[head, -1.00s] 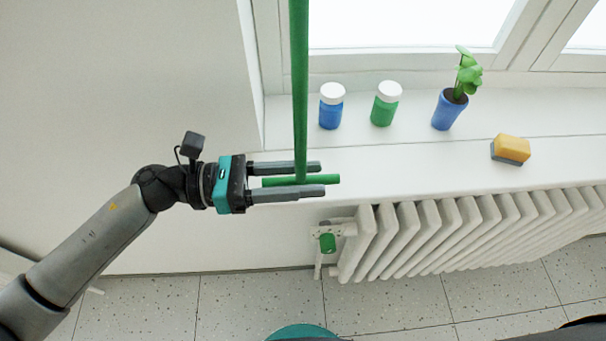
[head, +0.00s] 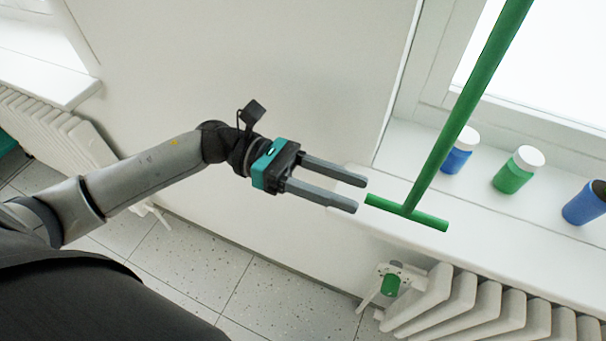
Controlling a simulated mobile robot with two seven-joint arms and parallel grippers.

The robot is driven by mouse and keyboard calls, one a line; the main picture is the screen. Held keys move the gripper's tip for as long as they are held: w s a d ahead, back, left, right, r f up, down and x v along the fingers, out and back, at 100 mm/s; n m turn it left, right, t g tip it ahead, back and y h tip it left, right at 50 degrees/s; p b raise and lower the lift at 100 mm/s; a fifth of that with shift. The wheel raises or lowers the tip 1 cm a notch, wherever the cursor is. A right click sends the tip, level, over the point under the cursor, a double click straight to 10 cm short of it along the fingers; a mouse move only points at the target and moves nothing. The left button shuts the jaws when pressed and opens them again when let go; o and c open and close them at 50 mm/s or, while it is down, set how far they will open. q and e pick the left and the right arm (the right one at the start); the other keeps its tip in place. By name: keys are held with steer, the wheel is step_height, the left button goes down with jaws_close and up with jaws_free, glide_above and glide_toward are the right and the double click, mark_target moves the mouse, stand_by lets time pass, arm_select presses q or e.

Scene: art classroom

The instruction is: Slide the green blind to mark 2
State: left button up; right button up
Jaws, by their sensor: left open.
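A long green rod (head: 470,95) runs down from the top edge and ends in a short green crossbar (head: 407,212), like an upside-down T. No other part of the blind, and no mark, is in view. My left gripper (head: 359,194) has its two grey fingers apart and empty. My right gripper is not in view.
A white windowsill (head: 470,235) behind the crossbar holds a blue jar (head: 456,158), a green jar (head: 514,176) and a blue pot (head: 583,208). Below is a white radiator (head: 480,310) with a green-capped valve (head: 390,286). The wall (head: 260,60) behind my left arm is bare.

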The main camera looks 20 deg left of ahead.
arm_select(q)
steer(key=a, duration=0.6)
steer(key=shift+b, duration=0.45)
